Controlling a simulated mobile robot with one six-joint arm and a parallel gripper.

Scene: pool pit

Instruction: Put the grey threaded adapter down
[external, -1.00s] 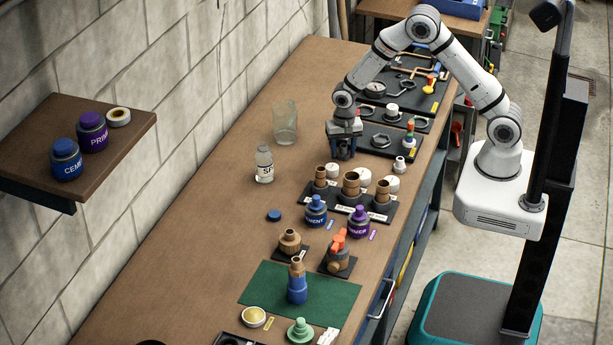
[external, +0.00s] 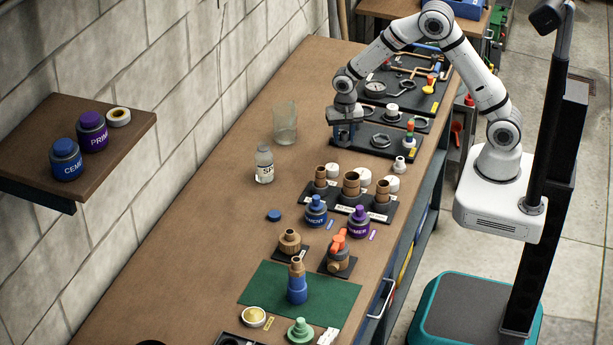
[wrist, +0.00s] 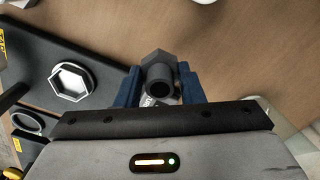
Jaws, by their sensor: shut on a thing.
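The grey threaded adapter (wrist: 159,70) is between the blue jaws of my gripper (wrist: 160,84) in the wrist view. Its hex collar and dark round opening face the camera. In the external view my gripper (external: 346,136) points down over the far part of the bench (external: 240,165), beside the left end of a black tray (external: 405,152). The adapter cannot be made out there. In the wrist view bare brown wood shows around and beyond the adapter. I cannot tell the exact height above the bench.
The black tray holds a hex nut (external: 381,141), also seen at left in the wrist view (wrist: 72,82). A clear beaker (external: 285,122) and a labelled bottle (external: 264,165) stand to the left. A black rack of brown fittings (external: 351,184) stands nearer. Bare wood lies between them.

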